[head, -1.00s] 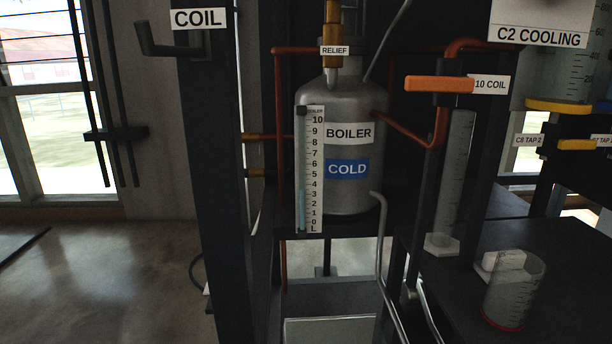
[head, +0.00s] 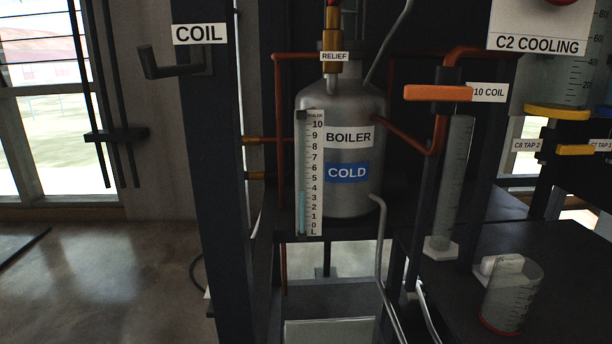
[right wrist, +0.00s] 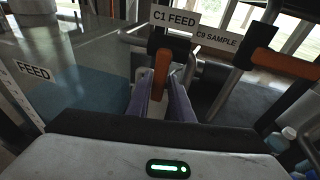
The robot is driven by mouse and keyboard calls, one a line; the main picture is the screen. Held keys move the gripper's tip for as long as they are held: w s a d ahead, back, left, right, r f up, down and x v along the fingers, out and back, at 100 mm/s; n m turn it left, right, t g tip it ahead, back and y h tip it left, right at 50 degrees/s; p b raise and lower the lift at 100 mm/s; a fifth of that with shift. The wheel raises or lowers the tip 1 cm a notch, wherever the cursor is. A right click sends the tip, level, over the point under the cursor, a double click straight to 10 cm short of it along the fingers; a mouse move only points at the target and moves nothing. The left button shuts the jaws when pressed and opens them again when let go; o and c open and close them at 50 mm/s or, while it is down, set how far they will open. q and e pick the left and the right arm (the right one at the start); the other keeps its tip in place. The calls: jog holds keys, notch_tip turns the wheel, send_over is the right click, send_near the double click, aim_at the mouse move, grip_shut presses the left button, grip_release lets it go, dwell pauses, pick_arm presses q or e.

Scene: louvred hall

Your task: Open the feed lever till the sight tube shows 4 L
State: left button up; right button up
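The sight tube (head: 302,175) stands in front of the grey boiler (head: 352,110) in the head view. Its scale runs from 0 to 10 L, and the pale blue column tops out a little below the 4 mark. In the right wrist view, the orange feed lever (right wrist: 161,71) hangs below the C1 FEED label (right wrist: 174,19) and points back toward my wrist. My right gripper (right wrist: 163,82) has one finger on each side of the lever and looks shut on it. The contact faces are too dark to see clearly. My left gripper is in neither view.
An orange COIL lever (head: 438,93) is right of the boiler. A measuring beaker (head: 512,296) stands on the dark bench at lower right. In the right wrist view, another orange lever (right wrist: 287,64) is at the right, near the C9 SAMPLE label (right wrist: 216,41).

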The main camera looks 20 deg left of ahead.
jog(key=o, duration=0.4)
jog(key=shift+f, duration=0.1)
jog(key=shift+c, duration=0.2)
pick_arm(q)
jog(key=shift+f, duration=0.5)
pick_arm(e)
jog(key=shift+s, duration=0.2)
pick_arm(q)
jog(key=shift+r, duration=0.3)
pick_arm(e)
jog(key=s+d, duration=0.3)
jog(key=s, duration=0.3)
jog(key=shift+r, duration=0.35)
